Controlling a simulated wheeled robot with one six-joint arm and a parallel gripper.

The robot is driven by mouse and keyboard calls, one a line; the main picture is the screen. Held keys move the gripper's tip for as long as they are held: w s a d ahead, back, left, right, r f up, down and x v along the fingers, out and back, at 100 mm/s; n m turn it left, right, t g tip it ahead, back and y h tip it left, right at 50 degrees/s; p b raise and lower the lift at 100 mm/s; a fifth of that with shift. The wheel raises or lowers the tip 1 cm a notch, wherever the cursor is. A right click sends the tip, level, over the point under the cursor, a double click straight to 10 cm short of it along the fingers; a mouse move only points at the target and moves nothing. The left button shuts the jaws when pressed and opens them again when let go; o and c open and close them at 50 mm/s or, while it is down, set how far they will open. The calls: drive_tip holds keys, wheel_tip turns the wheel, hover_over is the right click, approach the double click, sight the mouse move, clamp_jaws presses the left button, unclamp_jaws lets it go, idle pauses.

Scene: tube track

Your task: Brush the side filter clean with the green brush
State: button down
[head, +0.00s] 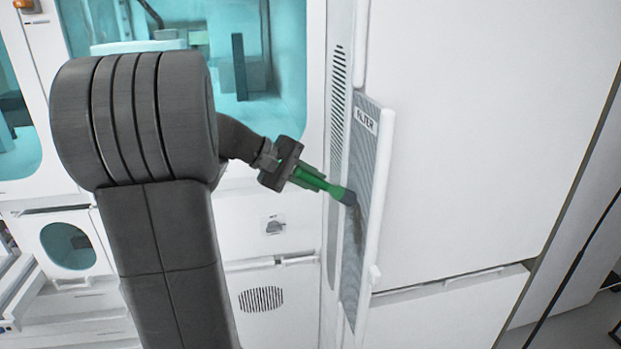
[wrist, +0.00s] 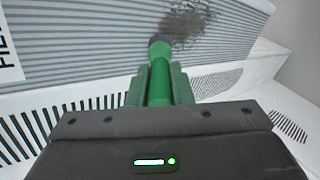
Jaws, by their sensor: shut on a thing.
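The side filter (head: 360,200) is a grey slatted panel labelled FILTER, set in a white frame on the side of the white cabinet. It fills the upper part of the wrist view (wrist: 90,45). A dark dust patch (head: 356,229) lies on its slats, and it also shows in the wrist view (wrist: 188,22). My gripper (head: 312,178) is shut on the green brush (head: 338,191). The brush's dark bristle tip points at the filter, at or very near the upper edge of the dust. I cannot tell whether it touches. In the wrist view the brush (wrist: 160,82) sits between the green fingers.
A white cabinet front (head: 470,130) stands to the right of the filter. A teal-lit glass chamber (head: 290,60) is behind my arm at the left. A vent grille (head: 338,80) runs beside the filter. A drawer (head: 262,300) is below.

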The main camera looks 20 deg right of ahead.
drive_tip(key=shift+f+b, duration=0.65)
drive_tip(key=shift+f, duration=0.35)
drive_tip(key=shift+f, duration=0.15)
drive_tip(key=shift+f+b, duration=1.65)
drive_tip(key=shift+f, duration=0.35)
drive_tip(key=shift+r, duration=0.1)
drive_tip(key=shift+r+p, duration=1.4)
drive_tip(key=shift+r, duration=0.4)
drive_tip(key=shift+f, duration=0.1)
drive_tip(key=shift+f+b, duration=1.45)
drive_tip(key=shift+f, duration=0.3)
drive_tip(key=shift+r+p, duration=0.75)
drive_tip(key=shift+r, duration=0.25)
